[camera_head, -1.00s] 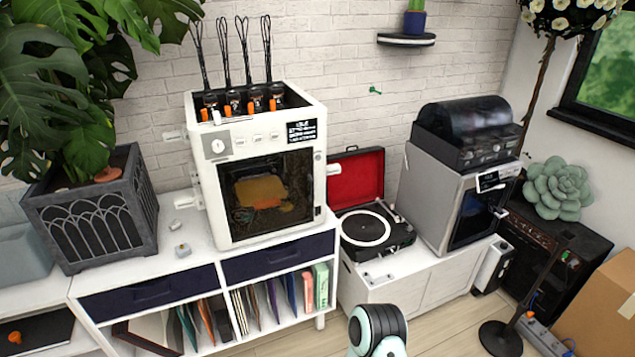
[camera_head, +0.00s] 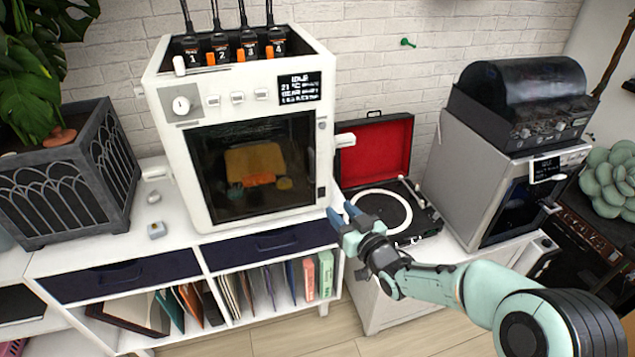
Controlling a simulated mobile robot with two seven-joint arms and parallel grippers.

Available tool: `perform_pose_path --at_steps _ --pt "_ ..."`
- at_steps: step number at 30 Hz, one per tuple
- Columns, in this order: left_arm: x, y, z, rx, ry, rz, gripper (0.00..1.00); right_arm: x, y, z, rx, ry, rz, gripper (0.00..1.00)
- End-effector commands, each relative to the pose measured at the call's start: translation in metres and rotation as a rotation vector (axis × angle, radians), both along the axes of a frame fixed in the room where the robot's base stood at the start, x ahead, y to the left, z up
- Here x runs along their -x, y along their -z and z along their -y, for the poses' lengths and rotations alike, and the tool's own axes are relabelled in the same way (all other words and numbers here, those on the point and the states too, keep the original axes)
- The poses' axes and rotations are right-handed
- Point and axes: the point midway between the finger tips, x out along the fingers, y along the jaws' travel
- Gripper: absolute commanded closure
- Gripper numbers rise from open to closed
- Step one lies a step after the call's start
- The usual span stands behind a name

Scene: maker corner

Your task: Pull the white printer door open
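The white printer (camera_head: 166,130) stands on the white shelf unit at left centre. Its door (camera_head: 226,212), a dark window in a white frame, looks closed on the front. An orange and tan print shows dimly behind the glass. My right gripper (camera_head: 342,212), with blue fingertips, is just right of the printer's lower right front corner, in front of the record player. Its fingers are apart with nothing visible between them, and it looks clear of the door. My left gripper is out of view.
A record player (camera_head: 424,229) with an open red lid (camera_head: 380,150) sits right of the printer. A second, grey printer (camera_head: 457,185) stands farther right. A planter (camera_head: 70,185) is at left. The floor in front is clear.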

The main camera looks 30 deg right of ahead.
Motion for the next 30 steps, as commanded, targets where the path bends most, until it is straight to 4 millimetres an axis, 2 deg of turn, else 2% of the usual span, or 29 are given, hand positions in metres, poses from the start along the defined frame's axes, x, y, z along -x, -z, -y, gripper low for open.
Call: perform_pose_path --at_steps 1,5,8,21,25,30 --pt "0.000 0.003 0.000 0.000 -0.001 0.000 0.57 0.002 -0.014 0.002 0.016 -0.001 0.036 0.61" --pt "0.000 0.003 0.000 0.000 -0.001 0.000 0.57 -0.002 -0.028 0.005 0.033 -0.002 0.070 0.61" --pt "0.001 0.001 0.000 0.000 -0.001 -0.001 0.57 -0.014 -0.029 0.005 0.033 -0.004 0.070 0.61" --pt "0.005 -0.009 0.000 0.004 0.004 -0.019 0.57 -0.103 -0.028 0.008 0.031 -0.002 0.067 0.61" --pt "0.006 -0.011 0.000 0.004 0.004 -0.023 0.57 -0.120 -0.028 0.009 0.031 -0.002 0.067 0.61" --pt "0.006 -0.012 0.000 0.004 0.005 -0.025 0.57 -0.130 -0.027 0.009 0.031 -0.001 0.066 0.61"
